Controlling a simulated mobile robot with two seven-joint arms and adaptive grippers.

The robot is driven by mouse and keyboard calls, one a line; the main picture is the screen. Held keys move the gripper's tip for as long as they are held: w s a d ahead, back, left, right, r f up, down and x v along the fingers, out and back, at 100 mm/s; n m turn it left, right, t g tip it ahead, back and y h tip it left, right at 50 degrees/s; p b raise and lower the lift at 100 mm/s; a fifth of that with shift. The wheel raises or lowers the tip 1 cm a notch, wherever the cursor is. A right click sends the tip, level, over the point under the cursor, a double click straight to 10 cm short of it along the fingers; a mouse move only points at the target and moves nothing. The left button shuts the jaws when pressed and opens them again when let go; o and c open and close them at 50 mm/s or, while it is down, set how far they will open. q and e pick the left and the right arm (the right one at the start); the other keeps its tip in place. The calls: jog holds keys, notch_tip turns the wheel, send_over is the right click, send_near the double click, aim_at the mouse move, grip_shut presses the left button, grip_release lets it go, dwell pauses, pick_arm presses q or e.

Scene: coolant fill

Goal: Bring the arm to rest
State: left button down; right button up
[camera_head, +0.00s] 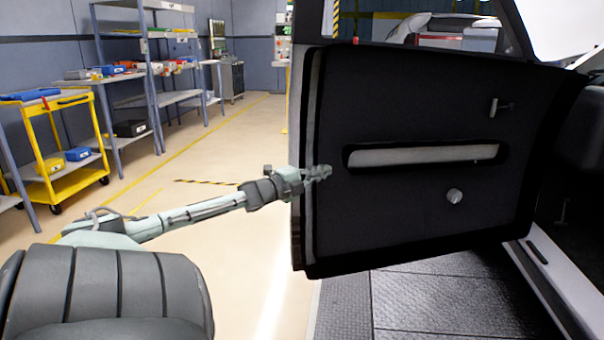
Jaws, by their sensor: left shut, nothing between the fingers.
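My left arm comes in from the lower left and reaches out toward a dark vehicle door. My left gripper (318,173) is shut and empty. It shows in front of the left edge of the door (400,230), just left of the long armrest recess (425,155). I cannot tell whether it touches the door. The door stands open, its inner side facing me. My right gripper is not in view.
A yellow cart (40,140) with blue and yellow bins stands at the left. Metal shelves (150,90) with parts line the wall behind it. The floor (200,250) between the cart and the door is clear. The vehicle's sill (560,285) is at the lower right.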

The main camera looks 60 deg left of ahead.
pick_arm(q)
jog(key=s+p, duration=0.1)
jog(key=s, duration=0.6)
jog(key=s+d+f+n+g+y, duration=0.1)
jog(key=s+d+f+n+g, duration=0.3)
jog(key=f, duration=0.6)
jog(key=s+d+f+n+g+y, duration=0.1)
jog(key=s+d+f+n+g, duration=0.3)
jog(key=f, duration=0.6)
jog(key=s+d+f+n, duration=0.2)
jog(key=d+f, duration=0.4)
jog(key=f, duration=0.4)
jog(key=s+d+f+n+g+h, duration=0.1)
jog(key=s+d+f+g, duration=0.1)
jog(key=d, duration=0.8)
jog(key=s+d+f+n+g+h, duration=0.1)
jog(key=s+d+f+n+g, duration=0.1)
jog(key=d, duration=0.8)
jog(key=s+d+f+n+g+h, duration=0.1)
jog(key=s+d+f+g, duration=0.1)
jog(key=d+f, duration=0.3)
jog(key=s+d, duration=0.1)
jog(key=d, duration=0.3)
jog(key=shift+s+d+f+g, duration=0.3)
jog(key=shift+s+d+f, duration=0.05)
jog(key=shift+d, duration=0.05)
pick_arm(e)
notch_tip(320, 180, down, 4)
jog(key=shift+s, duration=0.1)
